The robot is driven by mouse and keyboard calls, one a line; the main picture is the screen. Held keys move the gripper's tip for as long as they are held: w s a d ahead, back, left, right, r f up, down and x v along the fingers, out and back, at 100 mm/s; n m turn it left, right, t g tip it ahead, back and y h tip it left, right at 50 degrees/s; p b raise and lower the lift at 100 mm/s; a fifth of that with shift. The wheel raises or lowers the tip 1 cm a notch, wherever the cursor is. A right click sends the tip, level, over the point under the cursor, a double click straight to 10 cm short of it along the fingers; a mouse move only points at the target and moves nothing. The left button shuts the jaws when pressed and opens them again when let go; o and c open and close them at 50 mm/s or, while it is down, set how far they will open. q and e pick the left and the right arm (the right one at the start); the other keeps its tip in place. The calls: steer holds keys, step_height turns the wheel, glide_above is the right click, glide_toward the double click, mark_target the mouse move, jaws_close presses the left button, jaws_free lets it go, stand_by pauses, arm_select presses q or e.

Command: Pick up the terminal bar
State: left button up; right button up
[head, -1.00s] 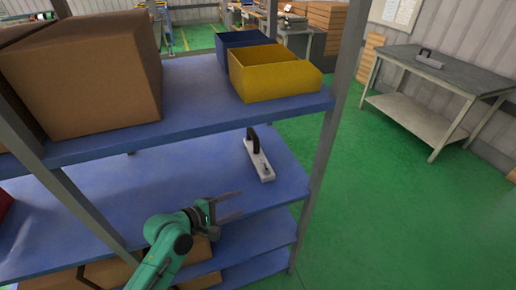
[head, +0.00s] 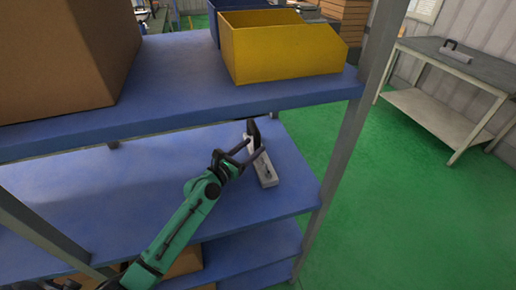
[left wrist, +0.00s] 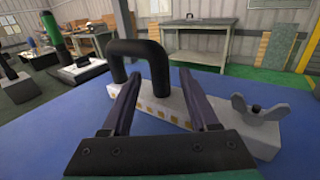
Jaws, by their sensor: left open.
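The terminal bar (head: 265,169) is a light grey block with a black U-shaped handle and a wing nut, lying on the blue middle shelf in the head view. In the left wrist view the bar (left wrist: 258,133) runs across the middle, its black handle standing up at left and the wing nut at right. My left gripper (head: 250,148) reaches in from the left at the handle. In the left wrist view its fingers (left wrist: 160,95) are open, pointing at the handle, one on each side of its near post. Whether they touch it is unclear. My right gripper is not in view.
The upper blue shelf (head: 180,100) holds a yellow bin (head: 280,50), a blue bin and a cardboard box (head: 60,55). A grey shelf post (head: 345,150) stands right of the bar. A grey workbench (head: 470,65) with a similar handled bar (head: 455,50) stands at the back right.

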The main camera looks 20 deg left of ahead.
arm_select(q)
steer(key=x, duration=0.5)
steer(key=shift+w+d, duration=0.1)
steer(key=shift+w, duration=0.1)
steer(key=shift+w+d+f, duration=0.1)
steer(key=shift+w+d, duration=0.05)
steer(key=shift+w, duration=0.15)
steer(key=shift+f, duration=0.1)
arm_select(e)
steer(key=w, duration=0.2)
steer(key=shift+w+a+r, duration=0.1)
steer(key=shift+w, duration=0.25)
arm_select(q)
jaws_close()
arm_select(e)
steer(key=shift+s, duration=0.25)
